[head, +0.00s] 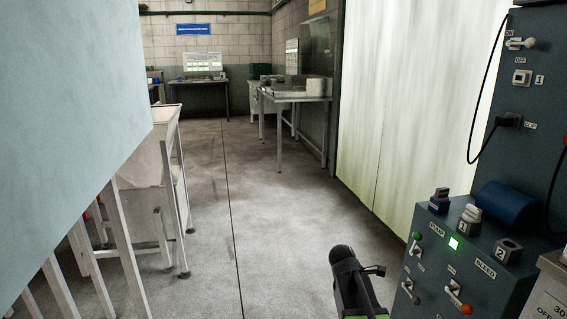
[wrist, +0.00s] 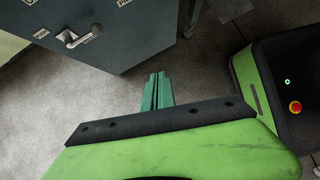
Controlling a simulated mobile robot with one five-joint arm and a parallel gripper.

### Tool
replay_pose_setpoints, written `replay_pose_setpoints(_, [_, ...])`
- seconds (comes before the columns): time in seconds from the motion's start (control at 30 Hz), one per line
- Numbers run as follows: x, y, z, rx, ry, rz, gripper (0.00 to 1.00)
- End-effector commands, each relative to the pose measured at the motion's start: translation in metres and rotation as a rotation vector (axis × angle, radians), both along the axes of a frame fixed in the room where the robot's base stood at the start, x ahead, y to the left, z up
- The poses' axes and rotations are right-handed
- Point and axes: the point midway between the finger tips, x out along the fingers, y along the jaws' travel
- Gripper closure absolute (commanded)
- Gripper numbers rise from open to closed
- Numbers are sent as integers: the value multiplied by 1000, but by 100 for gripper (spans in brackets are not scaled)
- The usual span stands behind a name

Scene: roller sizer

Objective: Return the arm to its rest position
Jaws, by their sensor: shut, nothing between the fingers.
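My gripper (wrist: 157,78) shows in the wrist view with its two green fingers side by side, shut and empty. It is over bare concrete floor, apart from the grey cabinet at the upper left. In the head view a black and green part of my arm (head: 356,285) stands at the bottom, just left of the control panel. I cannot make out the fingers there.
The grey control panel (head: 480,255) with switches, a lit green lamp and a blue cylinder (head: 506,204) is close on the right. A pale panel (head: 65,130) and white-legged frame fill the left. Floor (head: 225,200) between is clear. Tables (head: 296,99) stand farther back.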

Motion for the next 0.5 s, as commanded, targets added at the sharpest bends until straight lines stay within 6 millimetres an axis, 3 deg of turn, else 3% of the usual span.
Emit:
replay_pose_setpoints(0.03, [-25, 16, -10, 77, -83, -128, 100])
replay_pose_setpoints(0.2, [-65, 75, -33, 308, -304, -646, 100])
replay_pose_setpoints(0.4, [-80, 118, -38, 428, -408, -1145, 100])
replay_pose_setpoints(0.5, [-76, 127, -38, 428, -451, -1359, 100])
